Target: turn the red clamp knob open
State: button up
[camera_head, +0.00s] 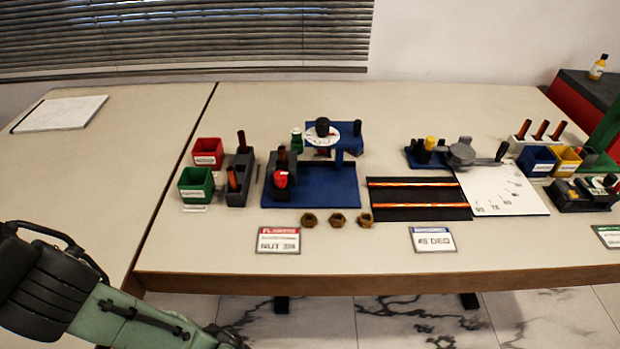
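The red knob (281,178) sits on a dark upright block on the left part of the blue rig base (330,185), near the middle of the table. It looks small and rounded, and its exact turn angle is too small to tell. Behind it a round white dial (322,133) with a black knob on top is mounted on the same blue rig. Part of my arm, green with a black ribbed section, shows at the lower left, well apart from the rig. My gripper does not show in this view.
Red (207,153) and green (195,185) bins and a dark peg holder (240,178) stand left of the rig. Brass nuts (337,220) lie in front. A black striped mat (418,198) lies right. The left table is clear except for a white pad (62,113).

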aim_at(280, 177)
jog(key=i+l, duration=0.15)
jog(key=l, duration=0.15)
jog(key=i+l, duration=0.1)
jog(key=l, duration=0.25)
jog(key=i+l+u, duration=0.1)
jog(key=l, duration=0.2)
jog(key=i+l, duration=0.15)
jog(key=l, duration=0.2)
jog(key=i+l, duration=0.15)
jog(key=l, duration=0.2)
